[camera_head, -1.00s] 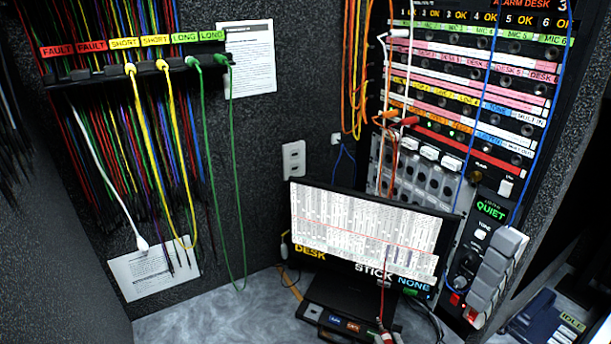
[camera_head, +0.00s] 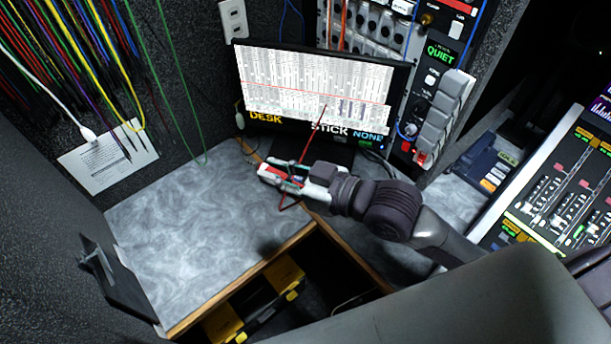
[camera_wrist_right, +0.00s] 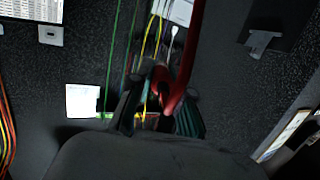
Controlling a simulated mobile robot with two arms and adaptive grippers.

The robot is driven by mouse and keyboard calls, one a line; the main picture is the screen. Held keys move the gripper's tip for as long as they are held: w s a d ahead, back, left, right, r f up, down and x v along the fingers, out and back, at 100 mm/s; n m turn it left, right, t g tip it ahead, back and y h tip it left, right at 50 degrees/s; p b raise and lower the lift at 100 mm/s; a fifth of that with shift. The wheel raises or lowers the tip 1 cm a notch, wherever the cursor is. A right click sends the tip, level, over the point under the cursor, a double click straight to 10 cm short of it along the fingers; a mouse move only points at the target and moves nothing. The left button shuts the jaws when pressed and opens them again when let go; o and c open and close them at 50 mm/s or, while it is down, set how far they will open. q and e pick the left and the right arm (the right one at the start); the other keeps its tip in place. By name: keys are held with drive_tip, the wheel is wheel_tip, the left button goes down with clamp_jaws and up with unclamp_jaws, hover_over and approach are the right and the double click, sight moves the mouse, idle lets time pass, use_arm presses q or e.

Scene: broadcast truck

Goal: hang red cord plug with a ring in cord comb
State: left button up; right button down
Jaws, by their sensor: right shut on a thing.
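My right gripper (camera_head: 279,177) is shut on the red cord plug (camera_head: 284,173) above the worktop, in front of the monitor. A thin red cord (camera_head: 313,135) runs up from it and a loop hangs below. In the right wrist view the red plug (camera_wrist_right: 190,60) stands large between the dark fingers (camera_wrist_right: 160,108); its ring cannot be made out. The cord comb is outside the head view. In the right wrist view a strip with green and yellow labels, apparently the comb (camera_wrist_right: 106,116), shows partly behind the fingers. My left gripper is not in view.
Green, yellow and white cords (camera_head: 70,120) hang on the left wall over a paper sheet (camera_head: 85,165). The monitor (camera_head: 315,80) stands behind my gripper. The grey worktop (camera_head: 190,210) is clear at left. A black bracketed panel (camera_head: 115,275) is at lower left; a mixing console (camera_head: 560,190) is at right.

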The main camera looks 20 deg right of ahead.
drive_tip(key=w+a+r+n+g+y, duration=0.1)
drive_tip(key=w+a+n+g+y, duration=0.1)
drive_tip(key=a+n+g+y, duration=0.1)
drive_tip(key=shift+w+a+r+n+g, duration=0.35)
drive_tip(key=shift+a+n+g, duration=0.35)
drive_tip(key=shift+a, duration=0.55)
